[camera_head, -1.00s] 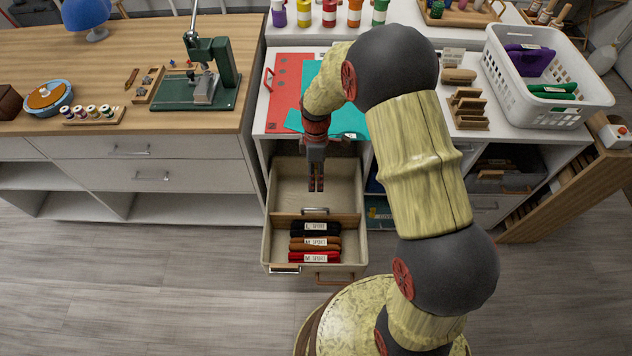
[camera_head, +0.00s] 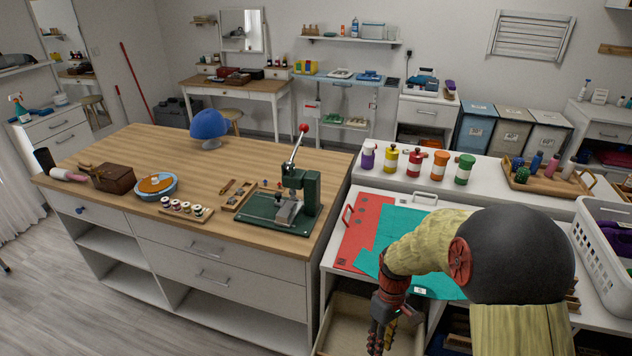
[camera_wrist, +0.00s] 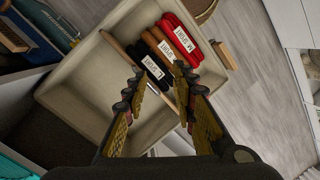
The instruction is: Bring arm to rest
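My gripper (camera_head: 381,343) hangs at the bottom of the head view, above an open drawer (camera_head: 352,318) under the white worktop. In the wrist view my gripper (camera_wrist: 158,75) is open, its two fingers apart with nothing between them. Below it in that view the pulled-out drawer (camera_wrist: 92,85) holds a black bundle (camera_wrist: 140,52), a brown bundle (camera_wrist: 153,36) and a red bundle (camera_wrist: 181,38), each with a white label, behind a wooden divider (camera_wrist: 122,49). My arm is bent and reaches in front of the worktop.
The worktop carries a red mat (camera_head: 366,215), a teal sheet (camera_head: 400,222), several coloured bottles and a white basket (camera_head: 602,243) at right. The wooden-topped bench (camera_head: 130,150) at left carries a green press (camera_head: 308,195). Open floor (camera_head: 50,290) lies at the lower left.

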